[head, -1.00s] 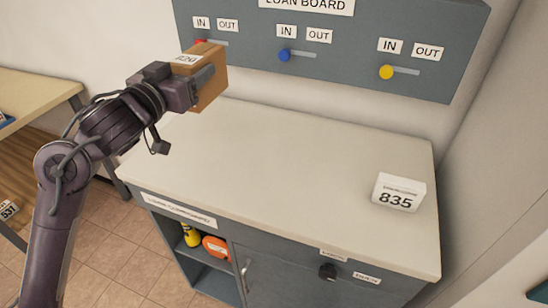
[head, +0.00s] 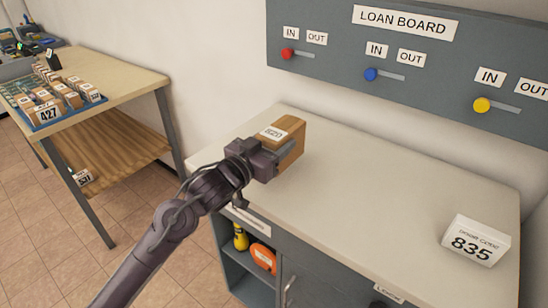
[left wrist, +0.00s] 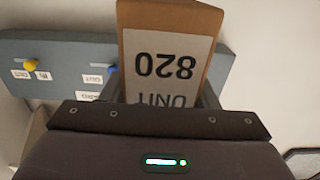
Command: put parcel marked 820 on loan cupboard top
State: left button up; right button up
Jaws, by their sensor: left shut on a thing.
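The parcel marked 820 (head: 291,139) is a brown box with a white label. My left gripper (head: 280,155) is shut on it, and it appears over the left part of the loan cupboard top (head: 365,195). I cannot tell whether the parcel touches the top. In the left wrist view the parcel (left wrist: 168,58) sits between the fingers, its label reading "UNIT 820" upside down. The cupboard top is pale and mostly bare. My right gripper is not in view.
A white block marked 835 (head: 475,240) stands at the right of the cupboard top. The loan board (head: 420,80) with red, blue and yellow sliders is on the wall behind. A table at left holds a blue tray (head: 45,124) of parcels. An open shelf below holds a yellow item (head: 241,238) and an orange item (head: 263,257).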

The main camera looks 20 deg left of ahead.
pick_arm(q)
jog(key=shift+f, duration=1.95)
jog(key=shift+f, duration=0.15)
jog(key=o, duration=1.3)
jog(key=shift+f, duration=0.1)
jog(key=b+v, duration=0.1)
jog(key=v, duration=1.1)
